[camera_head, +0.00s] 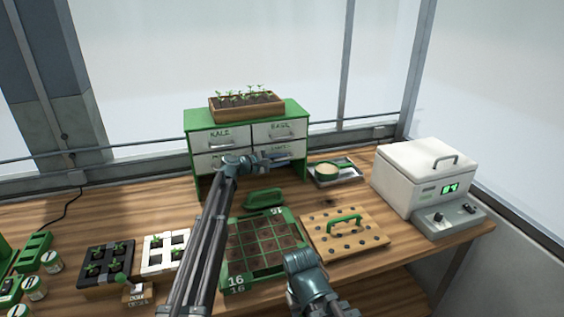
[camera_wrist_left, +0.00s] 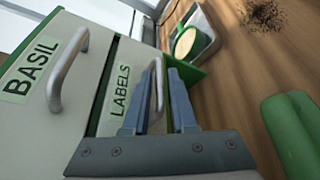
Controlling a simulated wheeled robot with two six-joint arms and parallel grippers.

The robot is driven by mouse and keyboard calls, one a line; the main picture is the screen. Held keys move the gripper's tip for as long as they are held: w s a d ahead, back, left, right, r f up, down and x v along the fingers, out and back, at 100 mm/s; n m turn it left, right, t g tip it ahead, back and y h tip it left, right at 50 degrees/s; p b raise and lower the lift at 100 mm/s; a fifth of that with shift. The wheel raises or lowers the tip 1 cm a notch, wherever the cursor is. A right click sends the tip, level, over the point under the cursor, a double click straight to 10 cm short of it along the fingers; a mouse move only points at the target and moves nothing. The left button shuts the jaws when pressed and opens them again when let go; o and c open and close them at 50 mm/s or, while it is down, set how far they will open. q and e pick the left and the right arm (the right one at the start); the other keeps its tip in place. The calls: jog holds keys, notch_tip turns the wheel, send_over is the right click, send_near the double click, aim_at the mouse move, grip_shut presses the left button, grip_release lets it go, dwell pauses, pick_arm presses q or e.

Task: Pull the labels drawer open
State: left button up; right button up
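The labels drawer (camera_wrist_left: 119,90) is the lower right drawer of the green-topped cabinet (camera_head: 247,114). Its front looks shut, and my left arm partly hides it in the head view. Its metal handle (camera_wrist_left: 158,92) shows in the left wrist view. My left gripper (camera_wrist_left: 160,82) is at this handle, with its two blue-grey fingers apart and the handle between them. I cannot tell whether either finger touches it. My left gripper also shows in front of the drawer in the head view (camera_head: 284,160). My right gripper (camera_head: 292,262) is low in the head view, its fingers unclear.
The basil drawer (camera_wrist_left: 48,75) with its handle is above the labels drawer. A seedling box (camera_head: 247,106) stands on the cabinet. A green scoop (camera_head: 264,197), a seed tray (camera_head: 229,270) and a dibble board (camera_head: 372,240) lie in front. A metal tray with a bowl (camera_head: 346,180) is to the right.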

pick_arm(q)
jog(key=shift+c, duration=0.2)
grip_shut()
dwell(1.3)
